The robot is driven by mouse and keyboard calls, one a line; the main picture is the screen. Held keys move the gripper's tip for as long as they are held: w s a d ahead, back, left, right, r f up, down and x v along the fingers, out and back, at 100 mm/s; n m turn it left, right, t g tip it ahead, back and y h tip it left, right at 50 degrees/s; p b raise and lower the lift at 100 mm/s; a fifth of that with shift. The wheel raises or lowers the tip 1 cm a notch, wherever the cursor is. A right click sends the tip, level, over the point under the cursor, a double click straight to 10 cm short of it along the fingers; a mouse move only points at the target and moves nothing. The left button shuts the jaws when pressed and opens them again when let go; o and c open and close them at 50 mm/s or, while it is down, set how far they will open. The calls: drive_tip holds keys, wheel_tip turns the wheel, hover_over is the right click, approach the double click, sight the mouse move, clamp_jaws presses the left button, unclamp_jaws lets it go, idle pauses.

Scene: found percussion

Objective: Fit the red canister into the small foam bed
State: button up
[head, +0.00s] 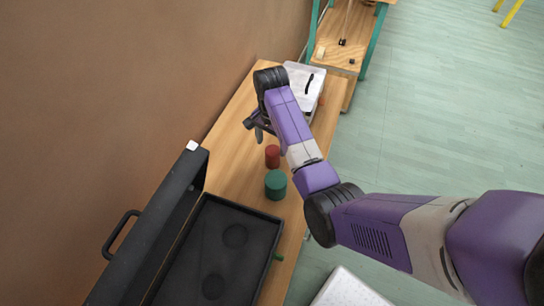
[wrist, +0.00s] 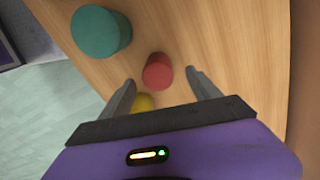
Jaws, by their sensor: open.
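The red canister (head: 272,156) stands on the wooden table, beside the larger green canister (head: 275,184). In the wrist view the red canister (wrist: 158,71) lies ahead of and between my fingertips, with no visible contact. The green canister (wrist: 101,32) is to its upper left. My gripper (wrist: 160,78) is open and empty; in the head view my gripper (head: 261,132) is behind and left of the red canister. An open black case (head: 272,250) holds dark foam with two round hollows. The lower hollow (head: 213,286) looks slightly smaller than the upper hollow (head: 235,236); both look empty.
A yellow thing (wrist: 144,102) shows partly behind the gripper body in the wrist view. A white box (head: 304,88) with a black handle sits at the table's far end. The case's raised lid (head: 150,235) stands along the left, near the brown wall (head: 110,80).

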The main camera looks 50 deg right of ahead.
sight(272, 150)
drive_tip(key=shift+s+f+p, duration=0.15)
drive_tip(key=shift+f, duration=1)
drive_tip(key=shift+s+f+p, duration=0.1)
drive_tip(key=shift+f+p, duration=0.05)
drive_tip(key=shift+f, duration=0.95)
drive_tip(key=c, duration=1.5)
drive_tip(key=shift+r, duration=0.1)
